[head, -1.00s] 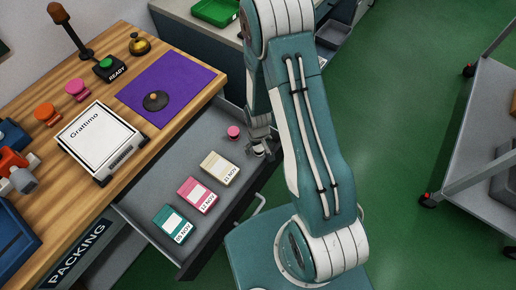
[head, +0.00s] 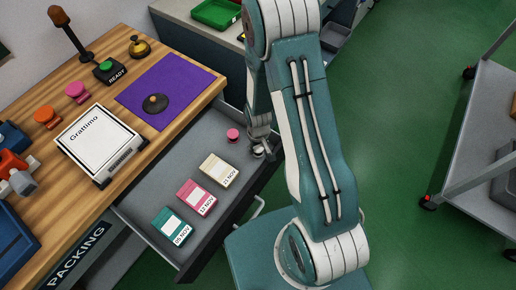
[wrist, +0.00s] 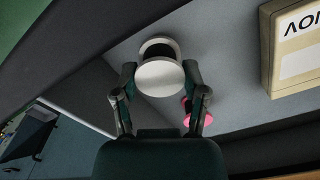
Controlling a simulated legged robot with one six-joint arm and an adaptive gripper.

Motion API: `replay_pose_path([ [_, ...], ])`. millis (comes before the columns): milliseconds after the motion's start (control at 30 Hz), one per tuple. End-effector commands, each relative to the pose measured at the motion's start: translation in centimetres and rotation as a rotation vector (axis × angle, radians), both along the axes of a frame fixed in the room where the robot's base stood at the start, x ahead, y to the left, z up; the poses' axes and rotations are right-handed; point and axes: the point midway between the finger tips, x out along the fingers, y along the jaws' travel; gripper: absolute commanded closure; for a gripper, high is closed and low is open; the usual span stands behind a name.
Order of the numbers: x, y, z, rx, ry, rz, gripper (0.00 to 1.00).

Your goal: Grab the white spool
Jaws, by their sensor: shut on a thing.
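The white spool (wrist: 158,78) is between the two fingers of my gripper (wrist: 160,85) in the wrist view, with a finger against each side. It is over the grey floor of the open drawer; I cannot tell whether it touches that floor. In the head view my gripper (head: 259,148) reaches into the drawer's right end, and the spool is mostly hidden there by the gripper and arm. A pink spool (head: 233,135) stands close by on the left; part of it shows behind the right finger in the wrist view (wrist: 187,110).
The drawer (head: 150,195) also holds a cream box (head: 218,170), a pink box (head: 195,197) and a teal box (head: 171,227). The wooden bench (head: 75,75) above carries a purple mat (head: 180,80) and a white Grattimo box (head: 98,140). A grey cart (head: 490,130) stands at the right.

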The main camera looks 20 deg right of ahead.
Motion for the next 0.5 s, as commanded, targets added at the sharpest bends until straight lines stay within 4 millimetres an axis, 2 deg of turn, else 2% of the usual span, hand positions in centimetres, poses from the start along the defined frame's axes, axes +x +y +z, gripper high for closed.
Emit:
replay_pose_path([
  [300,0.1,0.0,5.5,0.0,-0.005,0.0,0.83],
  [500,0.1,0.0,7.6,-0.001,-0.002,0.0,0.83],
])
